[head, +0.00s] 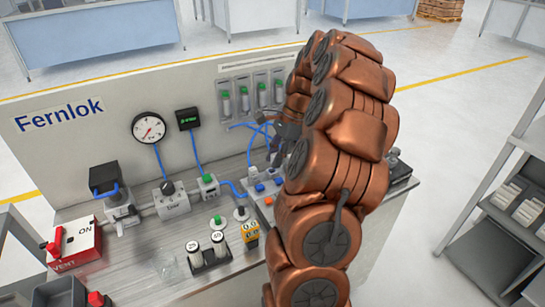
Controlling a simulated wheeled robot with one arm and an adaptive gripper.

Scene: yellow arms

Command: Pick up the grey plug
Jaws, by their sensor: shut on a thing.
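My gripper (284,132) shows only in part as a dark grey shape at the left edge of my copper-coloured arm, above the back right part of the bench. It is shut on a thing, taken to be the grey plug. My arm and the small scale hide the fingertips and the held thing, so I cannot make out its shape or tilt. No grey plug can be told apart elsewhere on the bench.
Blue tubes (196,152) run close by my gripper. A panel with a gauge (149,128) stands behind the bench (150,255). Shelves (510,200) are at right.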

